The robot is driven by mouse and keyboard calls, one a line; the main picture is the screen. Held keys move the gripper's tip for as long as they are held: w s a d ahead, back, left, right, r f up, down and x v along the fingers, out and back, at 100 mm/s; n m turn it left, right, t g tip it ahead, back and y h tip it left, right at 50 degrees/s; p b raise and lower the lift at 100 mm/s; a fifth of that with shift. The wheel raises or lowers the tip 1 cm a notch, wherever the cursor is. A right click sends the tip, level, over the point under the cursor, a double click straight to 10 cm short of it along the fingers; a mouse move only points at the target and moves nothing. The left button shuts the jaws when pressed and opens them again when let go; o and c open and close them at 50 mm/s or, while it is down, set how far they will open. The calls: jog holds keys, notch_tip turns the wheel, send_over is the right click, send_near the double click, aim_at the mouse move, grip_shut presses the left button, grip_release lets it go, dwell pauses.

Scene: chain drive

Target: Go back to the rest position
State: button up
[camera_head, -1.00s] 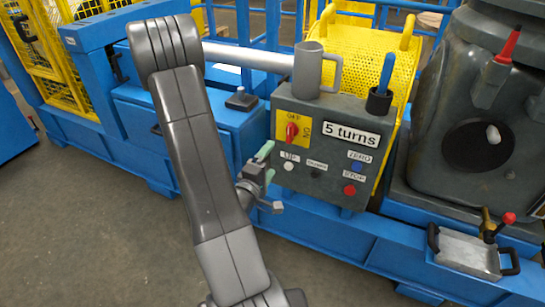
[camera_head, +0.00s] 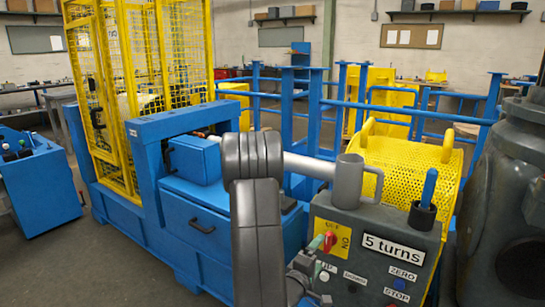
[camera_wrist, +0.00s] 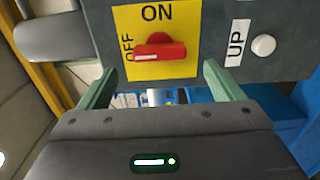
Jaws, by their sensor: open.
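My gripper (camera_head: 316,243) is at the left side of the grey control box, close to the red switch knob (camera_head: 329,241). In the wrist view, my gripper (camera_wrist: 160,88) has its two green fingers wide apart, with nothing between them. The red knob (camera_wrist: 160,52) on its yellow plate (camera_wrist: 128,18) is just beyond the fingertips. Its bar lies toward the OFF mark. A white button (camera_wrist: 263,46) beside the UP label is to the right of the fingers. Contact between fingers and box cannot be told.
A grey mug-like cylinder (camera_head: 348,180) and a dark cup (camera_head: 422,214) with a blue-handled tool (camera_head: 429,187) stand on the box. A yellow perforated guard (camera_head: 402,163) is behind. Blue machine framing (camera_head: 215,262) is at left; open floor lies farther left.

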aim_at(326, 245)
jog(key=x, duration=0.5)
jog(key=shift+w+d, duration=0.2)
jog(key=shift+w, duration=0.05)
jog(key=v, duration=1.4)
jog(key=x, duration=1.4)
jog(key=m+b, duration=0.1)
jog(key=m, duration=0.3)
jog(key=shift+m+b, duration=0.3)
jog(key=m+b, duration=0.1)
jog(key=m, duration=0.8)
jog(key=shift+r+m, duration=0.15)
jog(key=shift+m, duration=1.95)
